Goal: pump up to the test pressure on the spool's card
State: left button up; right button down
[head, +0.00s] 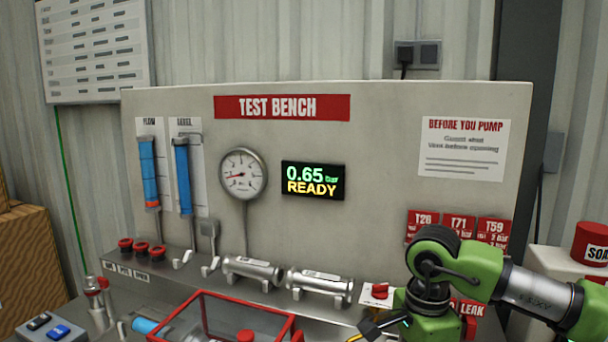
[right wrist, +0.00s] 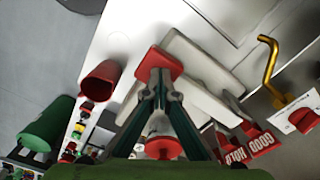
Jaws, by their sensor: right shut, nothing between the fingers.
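The test bench's dark display (head: 313,181) reads 0.65 bar and READY. A round gauge (head: 243,173) hangs left of it, its needle pointing left. Two metal spools (head: 252,270) (head: 320,285) lie along the bench ledge. Red cards marked T26 (head: 423,224), T71 (head: 459,227) and T59 (head: 494,230) are on the panel; their pressures are too small to read surely. In the right wrist view, my right gripper (right wrist: 160,82) is shut and empty, its fingertips over a red block by a pale bar (right wrist: 205,75). My left gripper is not in view.
A red-framed clear box (head: 205,294) stands at the front of the bench. Several red knobs (head: 141,247) line the left ledge. A red valve handle (head: 379,290) is right of the spools. A yellow hook (right wrist: 268,68) and red GOOD and HOLD labels (right wrist: 257,136) show in the wrist view.

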jog(key=shift+r+p, duration=1.25)
jog(key=shift+r, duration=1.2)
jog(key=shift+f, duration=0.15)
jog(key=shift+f+b, duration=2.65)
jog(key=shift+f, duration=0.35)
jog(key=shift+r, duration=0.1)
jog(key=shift+r+p, duration=1.85)
jog(key=shift+r, duration=1.2)
jog(key=shift+f, duration=0.15)
